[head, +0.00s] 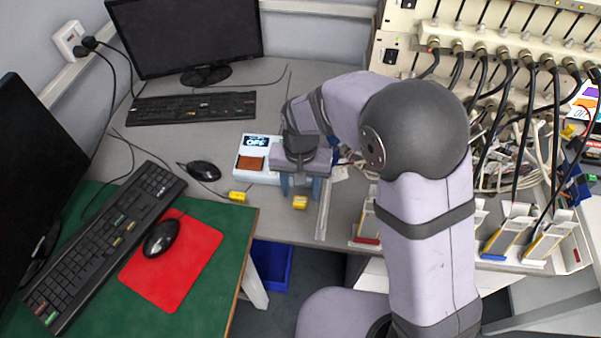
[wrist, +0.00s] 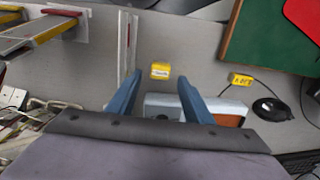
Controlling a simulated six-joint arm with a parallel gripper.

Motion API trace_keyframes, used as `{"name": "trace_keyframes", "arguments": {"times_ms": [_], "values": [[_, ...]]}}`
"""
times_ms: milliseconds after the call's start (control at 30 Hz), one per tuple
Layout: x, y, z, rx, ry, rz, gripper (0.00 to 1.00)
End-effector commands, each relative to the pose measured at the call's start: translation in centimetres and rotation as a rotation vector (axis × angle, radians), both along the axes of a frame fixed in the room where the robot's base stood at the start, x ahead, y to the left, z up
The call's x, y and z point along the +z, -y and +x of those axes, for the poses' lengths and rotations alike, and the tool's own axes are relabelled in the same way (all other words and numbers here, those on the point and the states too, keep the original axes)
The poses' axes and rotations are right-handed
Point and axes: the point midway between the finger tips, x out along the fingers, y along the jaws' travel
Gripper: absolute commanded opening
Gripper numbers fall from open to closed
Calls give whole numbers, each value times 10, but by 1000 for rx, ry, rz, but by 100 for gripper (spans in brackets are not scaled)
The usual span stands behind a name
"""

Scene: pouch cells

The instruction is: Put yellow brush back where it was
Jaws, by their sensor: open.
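No brush shape is clear to me. Two small yellow blocks with dark marks lie on the grey table. One yellow block (head: 300,202) is just in front of my gripper (head: 300,188). In the wrist view this block (wrist: 160,71) appears between and just beyond the blue fingertips (wrist: 159,80), apart from them. The other yellow block (head: 238,197) lies to the left, by the green mat's corner; it also shows in the wrist view (wrist: 241,79). My gripper is open and empty, pointing down at the front of a white device (head: 245,174).
The white device holds a brown plate (head: 250,163). A black mouse (head: 203,171) and cable lie left. A metal strip (head: 324,208) stands right of the near block. Racks with coloured edges (head: 507,236) and hanging cables fill the right side. A blue bin (head: 271,264) is below.

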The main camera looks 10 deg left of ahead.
Motion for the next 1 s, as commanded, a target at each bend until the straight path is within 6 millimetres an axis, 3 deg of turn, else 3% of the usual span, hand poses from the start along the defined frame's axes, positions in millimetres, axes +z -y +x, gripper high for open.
{"name": "trace_keyframes", "arguments": {"times_ms": [200,400,1000], "values": [[40,0,1,0,3,2,46],[63,0,0,0,2,1,46],[72,0,0,0,0,0,46]]}}
